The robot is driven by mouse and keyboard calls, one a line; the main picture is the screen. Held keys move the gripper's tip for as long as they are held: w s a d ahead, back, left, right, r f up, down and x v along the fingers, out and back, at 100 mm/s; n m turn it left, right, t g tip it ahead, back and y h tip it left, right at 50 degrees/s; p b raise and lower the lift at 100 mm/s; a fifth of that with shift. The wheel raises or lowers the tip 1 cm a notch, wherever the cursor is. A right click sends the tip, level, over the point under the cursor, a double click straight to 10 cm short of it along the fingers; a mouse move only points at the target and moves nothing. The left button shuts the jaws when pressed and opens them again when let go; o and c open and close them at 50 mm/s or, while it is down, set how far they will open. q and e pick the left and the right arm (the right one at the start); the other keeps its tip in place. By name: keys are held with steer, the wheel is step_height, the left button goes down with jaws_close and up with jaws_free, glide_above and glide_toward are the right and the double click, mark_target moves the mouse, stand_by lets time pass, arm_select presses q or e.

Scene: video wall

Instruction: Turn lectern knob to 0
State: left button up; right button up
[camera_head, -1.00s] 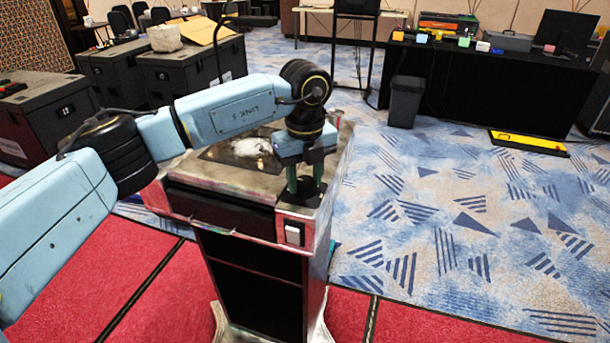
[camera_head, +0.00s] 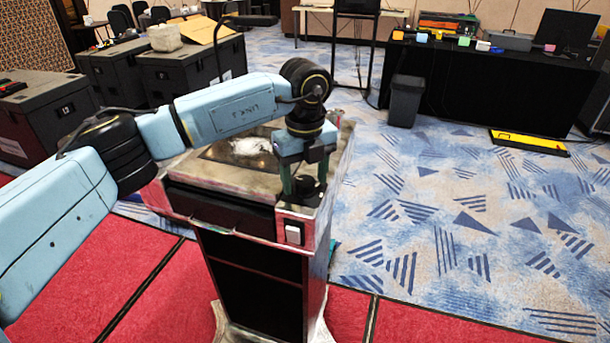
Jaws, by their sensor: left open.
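The lectern (camera_head: 228,178) stands in the middle of the view, with a scuffed top and dark open shelves below. A small black knob (camera_head: 305,185) sits on the right part of its top, near the front edge. My left gripper (camera_head: 304,185) points down over the knob, with one green finger on each side of it. The fingers are apart, and I cannot tell whether either touches the knob. The knob's marking and setting are too small to read. My right gripper is not in view.
A white switch (camera_head: 292,234) is on the lectern's front. Black cases (camera_head: 190,72) stand behind at the left. A black bin (camera_head: 405,101) and a black-draped table (camera_head: 480,85) stand at the back right. The patterned carpet at right is clear.

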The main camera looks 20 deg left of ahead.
mark_target(305, 180)
arm_select(q)
step_height(305, 180, up, 13)
steer(key=shift+r, duration=0.15)
stand_by(0.5)
